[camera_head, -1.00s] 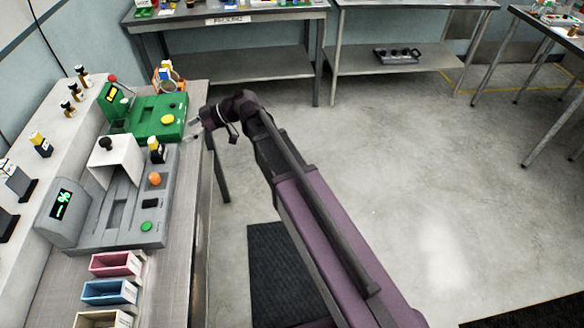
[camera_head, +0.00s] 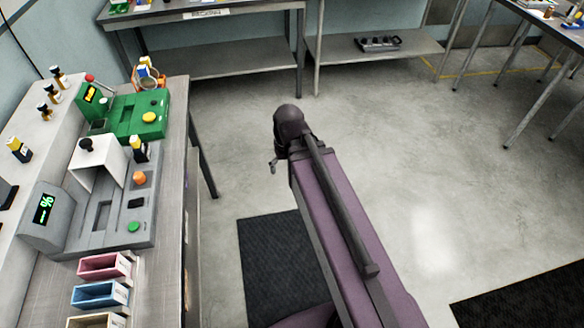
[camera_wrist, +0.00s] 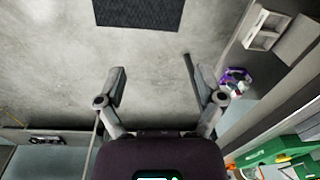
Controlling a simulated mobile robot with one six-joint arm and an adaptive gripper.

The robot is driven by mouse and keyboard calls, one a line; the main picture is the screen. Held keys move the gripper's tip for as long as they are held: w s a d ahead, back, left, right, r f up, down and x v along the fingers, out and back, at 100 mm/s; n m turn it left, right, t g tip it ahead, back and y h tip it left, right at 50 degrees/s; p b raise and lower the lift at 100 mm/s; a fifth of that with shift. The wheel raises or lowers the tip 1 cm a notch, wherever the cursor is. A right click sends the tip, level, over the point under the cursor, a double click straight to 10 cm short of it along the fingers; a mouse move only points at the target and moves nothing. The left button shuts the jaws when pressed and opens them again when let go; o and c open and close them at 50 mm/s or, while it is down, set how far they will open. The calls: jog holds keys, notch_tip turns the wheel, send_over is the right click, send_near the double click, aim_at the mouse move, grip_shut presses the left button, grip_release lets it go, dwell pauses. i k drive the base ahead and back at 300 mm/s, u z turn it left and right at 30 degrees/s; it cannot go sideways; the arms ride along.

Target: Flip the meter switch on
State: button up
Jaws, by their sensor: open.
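The grey meter (camera_head: 112,222) stands on the left bench in the head view, with a lit green "%" display (camera_head: 43,209) on its left. An orange knob (camera_head: 139,178), a small dark switch (camera_head: 137,201) and a green button (camera_head: 133,227) sit along its right side. I cannot tell the switch's position. My gripper (camera_wrist: 157,78) is open and empty in the wrist view, fingers spread over the floor. In the head view my arm's end is over the floor, right of the bench and apart from the meter; the fingers are mostly hidden there.
A green device (camera_head: 140,115) stands behind the meter; part of it shows in the wrist view (camera_wrist: 282,150). Pink (camera_head: 105,266) and blue (camera_head: 100,294) bins sit in front. Small bottles line the raised left shelf. The floor right of the bench is open, with dark mats (camera_head: 280,265).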

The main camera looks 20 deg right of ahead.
aim_at(133, 203)
jog(key=u, duration=0.8)
jog(key=k, duration=0.6)
jog(key=u, duration=0.5)
jog(key=i, duration=0.5)
